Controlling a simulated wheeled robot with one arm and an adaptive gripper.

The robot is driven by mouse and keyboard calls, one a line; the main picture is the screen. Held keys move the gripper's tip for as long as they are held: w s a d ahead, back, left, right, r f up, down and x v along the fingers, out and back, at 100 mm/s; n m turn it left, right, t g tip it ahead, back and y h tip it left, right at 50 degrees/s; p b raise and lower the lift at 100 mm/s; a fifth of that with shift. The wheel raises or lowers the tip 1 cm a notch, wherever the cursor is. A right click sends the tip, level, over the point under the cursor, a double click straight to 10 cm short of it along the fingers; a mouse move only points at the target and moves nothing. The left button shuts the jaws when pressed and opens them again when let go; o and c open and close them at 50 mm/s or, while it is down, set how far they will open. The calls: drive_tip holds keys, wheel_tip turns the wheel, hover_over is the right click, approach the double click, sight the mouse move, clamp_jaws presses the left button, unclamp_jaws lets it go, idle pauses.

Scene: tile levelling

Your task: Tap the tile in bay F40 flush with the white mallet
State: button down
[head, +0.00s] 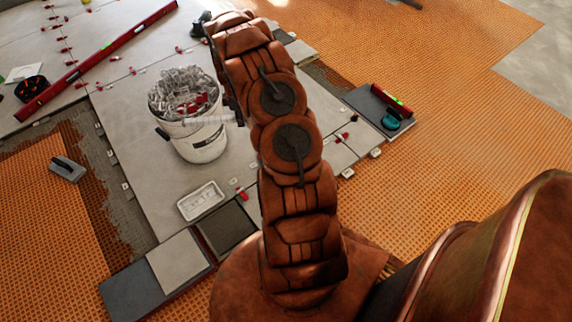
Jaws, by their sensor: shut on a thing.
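My gripper (238,108) is mostly hidden behind my own arm; only a dark sliver shows at the arm's left edge. A pale bar, which looks like part of the white mallet (208,121), sticks out left from there across the front of the bucket. My gripper is shut on it. The rest of the mallet is hidden. Large grey tiles (130,150) lie on the floor with red and white clips along their joints. I cannot read any bay label, so I cannot tell which tile is in bay F40.
A white bucket (202,148) full of clear clips stands left of my arm. A white tray (201,201), a red level (95,60), a trowel (67,169) and a small red level (392,100) beside a teal object (391,120) lie around. Orange matting (460,120) at right is clear.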

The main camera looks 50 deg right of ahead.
drive_tip(key=s+d+f+n+b, duration=0.2)
drive_tip(key=s+f+b, duration=0.2)
drive_tip(key=f, duration=0.7)
drive_tip(key=s+d+f+n+b, duration=0.2)
drive_tip(key=s+f+b, duration=0.3)
drive_tip(key=f, duration=0.6)
drive_tip(key=s+d+f+n+b, duration=0.2)
drive_tip(key=s+f, duration=0.4)
drive_tip(key=f, duration=0.6)
drive_tip(key=shift+d+b, duration=0.85)
drive_tip(key=shift+b, duration=0.4)
wheel_tip(320, 180, up, 5)
drive_tip(key=p, duration=0.5)
drive_tip(key=shift+p, duration=0.4)
drive_tip(key=shift+f, duration=0.1)
